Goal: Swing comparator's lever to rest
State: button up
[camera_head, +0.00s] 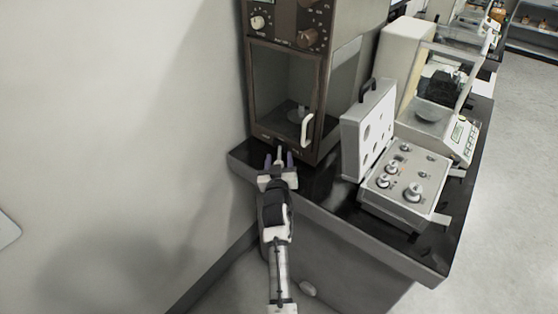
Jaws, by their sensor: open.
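The comparator (283,55) is a tall brown cabinet with a glass front and knobs at its top, standing at the back left of the dark table. A small pale upright piece (280,152), which looks like its lever, shows low at the cabinet's front. My gripper (279,159) is open in front of the cabinet's base, with its two purplish fingers on either side of that piece. I cannot tell whether either finger touches it. A white curved handle (307,130) is on the lower right of the glass front, above and right of my gripper.
A grey wall (120,130) is close on the left. Floor shows at far right.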

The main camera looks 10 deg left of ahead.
jog(key=shift+c, duration=0.3)
grip_shut()
